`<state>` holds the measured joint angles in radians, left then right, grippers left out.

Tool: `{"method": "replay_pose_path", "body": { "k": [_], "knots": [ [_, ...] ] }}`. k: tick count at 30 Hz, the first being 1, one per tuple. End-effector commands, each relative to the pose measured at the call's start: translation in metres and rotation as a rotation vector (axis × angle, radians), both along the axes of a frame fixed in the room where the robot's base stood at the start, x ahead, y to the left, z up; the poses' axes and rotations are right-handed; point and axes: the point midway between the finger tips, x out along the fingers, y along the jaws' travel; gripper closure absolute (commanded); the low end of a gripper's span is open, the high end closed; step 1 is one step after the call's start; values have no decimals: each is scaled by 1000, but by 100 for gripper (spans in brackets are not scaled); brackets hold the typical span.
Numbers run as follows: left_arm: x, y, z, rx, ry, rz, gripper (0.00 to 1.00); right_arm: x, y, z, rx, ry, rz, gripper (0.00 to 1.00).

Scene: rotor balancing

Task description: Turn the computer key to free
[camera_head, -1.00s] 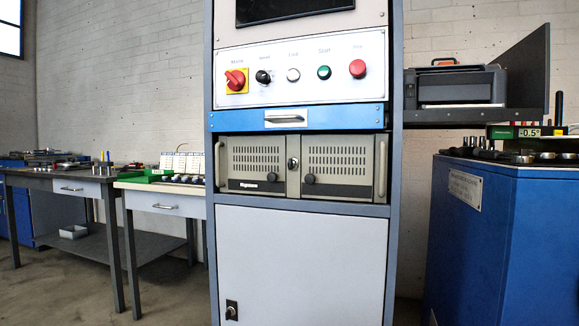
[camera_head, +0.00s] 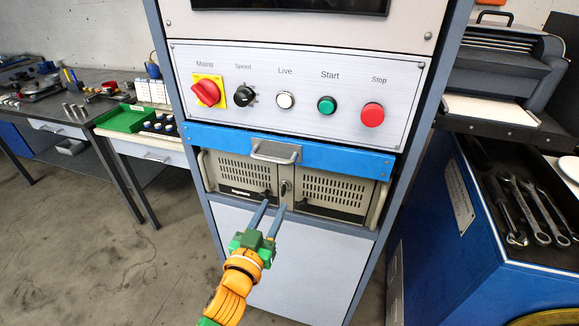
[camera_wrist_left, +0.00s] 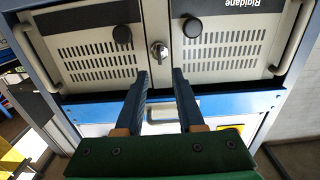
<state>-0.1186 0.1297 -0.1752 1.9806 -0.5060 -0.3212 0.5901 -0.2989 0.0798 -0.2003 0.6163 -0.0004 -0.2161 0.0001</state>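The computer (camera_head: 335,190) is a beige rack unit with two vented doors, below the blue drawer front in the cabinet. Its key (camera_head: 286,188) sits in a lock between the doors; the key also shows in the left wrist view (camera_wrist_left: 158,50), where the picture appears upside down. My left gripper (camera_head: 272,204) is open and empty, its two blue fingers reaching toward the key from below. In the left wrist view the fingertips (camera_wrist_left: 160,76) are apart, just short of the key, with nothing between them. My right gripper is not in view.
A control panel (camera_head: 300,62) with a red mains switch and buttons is above the blue drawer front (camera_head: 345,158) and its handle. Handles (camera_head: 378,206) stick out at the computer's sides. A blue bench (camera_head: 520,270) with wrenches is at right; tables stand at left.

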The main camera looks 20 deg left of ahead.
Motion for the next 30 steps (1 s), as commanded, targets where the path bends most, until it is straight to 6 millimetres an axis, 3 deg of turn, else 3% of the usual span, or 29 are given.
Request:
{"method": "replay_pose_path", "body": {
  "k": [4, 9, 19, 23, 30],
  "knots": [
    [32, -1, -2, 0, -2, 1, 62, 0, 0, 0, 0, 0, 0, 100],
    [56, -2, -4, 0, 2, 2, 62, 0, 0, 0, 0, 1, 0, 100],
    [62, -2, -4, -1, 3, 1, 62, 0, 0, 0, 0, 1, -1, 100],
    [62, -2, -4, -1, 3, 2, 98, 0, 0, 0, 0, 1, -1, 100],
    [62, -2, -4, -1, 3, 2, 100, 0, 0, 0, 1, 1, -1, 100]
  ]
}}
